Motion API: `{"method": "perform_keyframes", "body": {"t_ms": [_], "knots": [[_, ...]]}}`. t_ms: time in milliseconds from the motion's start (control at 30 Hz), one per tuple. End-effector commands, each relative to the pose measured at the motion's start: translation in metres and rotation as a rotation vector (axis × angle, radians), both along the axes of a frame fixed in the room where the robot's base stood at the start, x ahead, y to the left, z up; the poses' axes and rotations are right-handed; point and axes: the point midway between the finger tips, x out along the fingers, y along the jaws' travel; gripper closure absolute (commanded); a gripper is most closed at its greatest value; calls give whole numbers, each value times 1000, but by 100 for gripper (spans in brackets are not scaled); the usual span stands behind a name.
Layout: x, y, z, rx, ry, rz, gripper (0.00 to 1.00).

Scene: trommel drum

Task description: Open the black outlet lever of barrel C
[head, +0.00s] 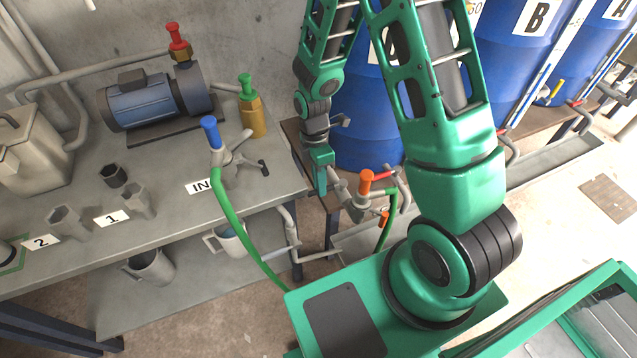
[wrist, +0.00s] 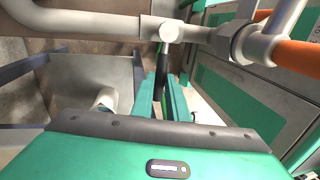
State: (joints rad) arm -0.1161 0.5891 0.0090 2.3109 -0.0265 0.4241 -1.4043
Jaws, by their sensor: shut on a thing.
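The blue barrel (head: 365,125) behind my arm has a mostly hidden label; it stands left of barrel B (head: 520,50), so it appears to be barrel C. My gripper (head: 322,185) is low at its front left, among the pipes. In the wrist view, my gripper (wrist: 165,100) is shut on a slim black lever (wrist: 163,62). The lever hangs from a pale grey valve hub (wrist: 171,32) on a pipe. Its lower part is hidden between the fingers. In the head view, the gripper and pipes hide the lever.
An orange-topped valve (head: 366,182) with a red handle stands close right of my gripper. A grey bench (head: 150,235) with a pump (head: 155,100), a blue-topped valve (head: 210,133) and a green hose (head: 232,225) is to the left.

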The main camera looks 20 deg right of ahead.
Motion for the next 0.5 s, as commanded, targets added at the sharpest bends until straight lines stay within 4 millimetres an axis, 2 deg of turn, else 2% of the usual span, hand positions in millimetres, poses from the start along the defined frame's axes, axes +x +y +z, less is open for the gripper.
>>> {"method": "perform_keyframes", "body": {"t_ms": [267,500], "knots": [[13,-3,0,0,-5,-155,100],[28,-9,0,1,-6,-374,100]]}}
